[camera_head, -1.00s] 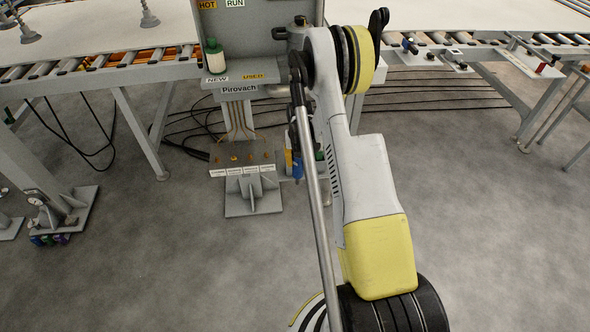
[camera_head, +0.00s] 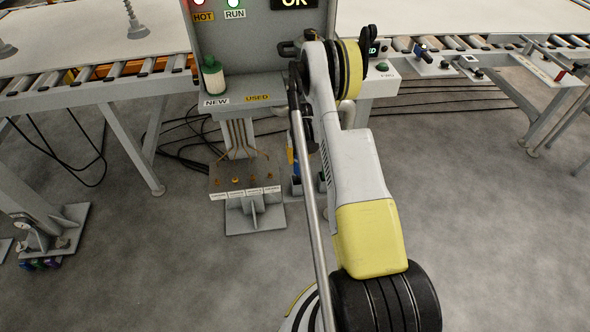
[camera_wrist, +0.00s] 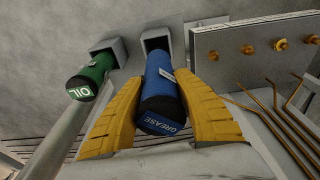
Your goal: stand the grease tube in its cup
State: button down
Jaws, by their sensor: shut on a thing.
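The blue grease tube (camera_wrist: 162,88) is between the two yellow fingers of my gripper (camera_wrist: 158,80) in the wrist view. My gripper is shut on it, with its black GREASE-marked end toward the camera. Its far end is at the dark mouth of a grey square cup (camera_wrist: 155,34). I cannot tell how far it is inside the cup.
A green oil tube (camera_wrist: 90,80) sits in a neighbouring grey cup (camera_wrist: 108,46), left of my gripper. A grey plate with brass fittings (camera_wrist: 255,42) and bent brass pipes (camera_wrist: 285,125) are to the right. A green-capped bottle (camera_head: 213,76) stands on the cabinet shelf.

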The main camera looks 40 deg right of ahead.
aim_at(299, 170)
notch_tip(299, 170, down, 8)
jog(key=b, duration=0.2)
jog(key=shift+r+b, duration=0.2)
jog(key=shift+b, duration=0.2)
jog(key=shift+r, duration=0.15)
jog(key=c, duration=1.1)
grip_release()
jog(key=shift+f, duration=0.2)
jog(key=shift+o, duration=0.3)
jog(key=shift+r, duration=0.1)
jog(key=r+p, duration=0.1)
jog(key=r, duration=0.3)
jog(key=s+r+p, duration=0.1)
jog(key=r+p, duration=0.1)
jog(key=r, duration=0.2)
jog(key=a+r+p, duration=0.1)
jog(key=r, duration=0.3)
jog(key=shift+s+p, duration=0.25)
jog(key=shift+p, duration=0.15)
